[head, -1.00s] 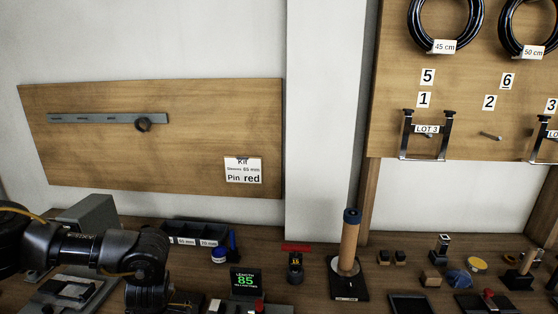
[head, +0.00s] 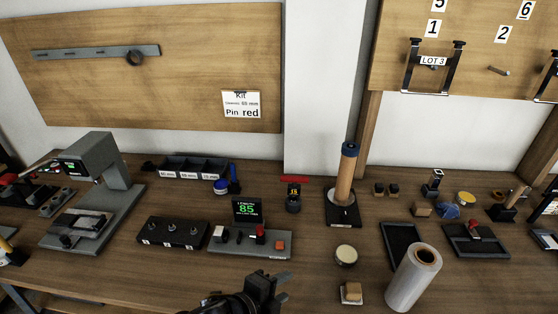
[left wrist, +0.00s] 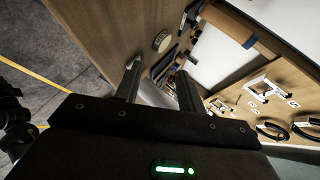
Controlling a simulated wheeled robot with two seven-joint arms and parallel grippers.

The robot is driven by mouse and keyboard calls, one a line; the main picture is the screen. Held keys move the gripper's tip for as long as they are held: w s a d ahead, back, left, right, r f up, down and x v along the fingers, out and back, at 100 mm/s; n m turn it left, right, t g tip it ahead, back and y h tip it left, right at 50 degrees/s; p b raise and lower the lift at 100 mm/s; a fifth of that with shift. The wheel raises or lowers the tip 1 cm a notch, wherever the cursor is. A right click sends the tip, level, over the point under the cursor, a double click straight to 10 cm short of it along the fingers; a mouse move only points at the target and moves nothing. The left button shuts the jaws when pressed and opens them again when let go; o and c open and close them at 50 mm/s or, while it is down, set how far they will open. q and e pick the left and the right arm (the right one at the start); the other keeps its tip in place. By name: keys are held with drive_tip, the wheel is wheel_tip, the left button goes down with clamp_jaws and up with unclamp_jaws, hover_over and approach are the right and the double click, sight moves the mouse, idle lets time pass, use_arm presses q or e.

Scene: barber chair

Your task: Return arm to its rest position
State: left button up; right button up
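My left gripper (head: 268,287) shows at the bottom middle of the head view, over the front part of the wooden bench (head: 130,287). In the left wrist view its two fingers (left wrist: 159,88) stand apart with nothing between them, so it is open and empty. The rest of the left arm is mostly below the head view's lower edge. My right gripper is not seen in the head view.
A measuring unit reading 85 (head: 247,210) stands behind the gripper. A round tin (head: 346,255), a small wooden block (head: 351,293) and a clear film roll (head: 413,280) are to its right. A grey press (head: 112,190) stands left. The bench's front left is clear.

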use_arm(q)
drive_tip(key=s+a+f+n+g+y, duration=0.25)
drive_tip(key=s+a+f+n, duration=0.2)
drive_tip(key=a+n, duration=0.3)
drive_tip(key=s+a+f+n+g+y, duration=0.1)
drive_tip(key=s+a+f+n+y, duration=0.25)
drive_tip(key=s+a+n, duration=0.45)
drive_tip(key=s+a+f+n+g+y, duration=0.1)
drive_tip(key=s+a+f+n+y, duration=0.1)
drive_tip(key=s+a+f+n, duration=0.5)
wheel_tip(320, 180, down, 25)
drive_tip(key=w+a+g, duration=0.2)
drive_tip(key=s+a+f+m, duration=0.1)
drive_tip(key=s+a+f, duration=0.2)
drive_tip(key=s+f, duration=1.1)
drive_tip(key=shift+s+a+f+g, duration=0.15)
drive_tip(key=shift+s+f+g, duration=0.3)
drive_tip(key=shift+s, duration=0.8)
